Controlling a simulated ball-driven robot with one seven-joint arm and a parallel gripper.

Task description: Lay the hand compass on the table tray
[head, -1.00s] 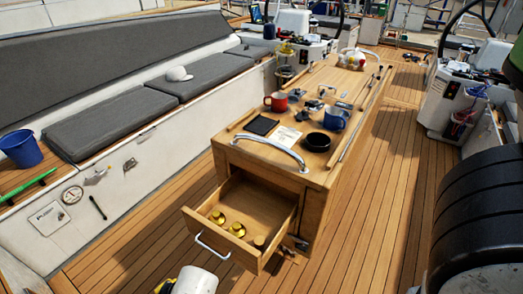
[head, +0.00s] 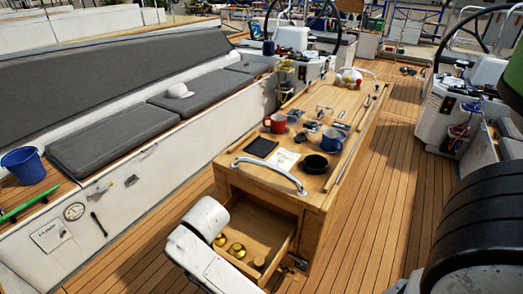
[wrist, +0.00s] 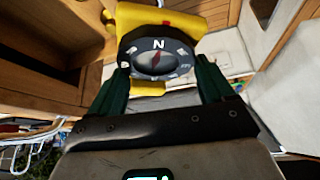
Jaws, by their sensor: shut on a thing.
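The hand compass (wrist: 157,62) is yellow with a dark dial, a white N and a red needle. In the wrist view my gripper (wrist: 162,78) is shut on it, with one dark green finger on each side. The compass and gripper do not show in the head view. The wooden table (head: 315,190) stands in the middle of the head view.
An open drawer (head: 262,225) with brass pieces juts from the table, partly behind my arm. A cushioned bench (head: 115,135) runs along the left.

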